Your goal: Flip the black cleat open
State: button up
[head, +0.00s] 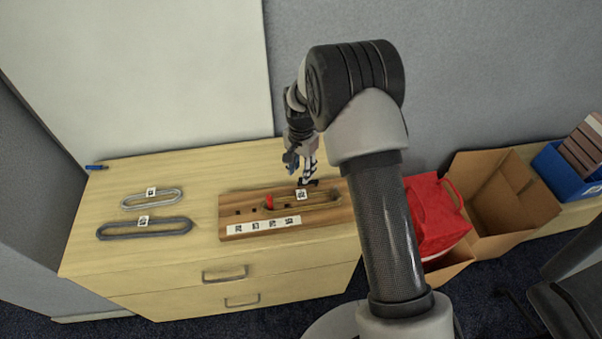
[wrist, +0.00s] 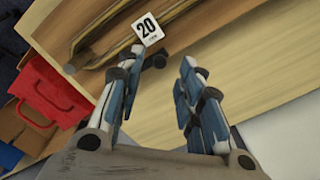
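A wooden board (head: 228,211) lies on the light wood cabinet top. The small black cleat (head: 309,183) is at the board's back right, by my gripper. In the wrist view the cleat (wrist: 158,60) shows as dark parts beside a white tag marked 20 (wrist: 147,29); whether it is flipped cannot be told. A tan loop (head: 322,207) lies along the board, with a red peg (head: 269,202) at its left end. My gripper (head: 303,172) is just above the board's back edge. In the wrist view my gripper (wrist: 157,72) has its fingers apart, with nothing held between them.
Two grey loops (head: 145,228) with tags lie on the cabinet top (head: 90,253) at left. A blue item (head: 96,167) lies at the back left. A red bag (head: 434,215) and an open cardboard box (head: 490,195) stand to the right. A wall is behind.

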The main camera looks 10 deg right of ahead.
notch_tip(320, 180, up, 9)
dwell(0.3)
jog(key=shift+r, duration=0.15)
notch_tip(320, 180, up, 10)
jog(key=n+t, duration=0.1)
jog(key=n, duration=0.1)
send_over(301, 178)
jog(key=s+d, duration=0.1)
jog(key=s, duration=0.4)
jog(key=s+d+r+n+t, duration=0.1)
jog(key=s+r+n, duration=0.1)
jog(key=s+r, duration=0.65)
jog(key=s+d+n+t, duration=0.1)
jog(key=s+n, duration=0.4)
jog(key=s, duration=1.5)
jog(key=shift+s+d+r+t, duration=0.15)
jog(key=shift+d+r+t, duration=0.2)
jog(key=shift+t, duration=0.45)
jog(key=shift+f, duration=0.1)
jog(key=shift+c, duration=0.3)
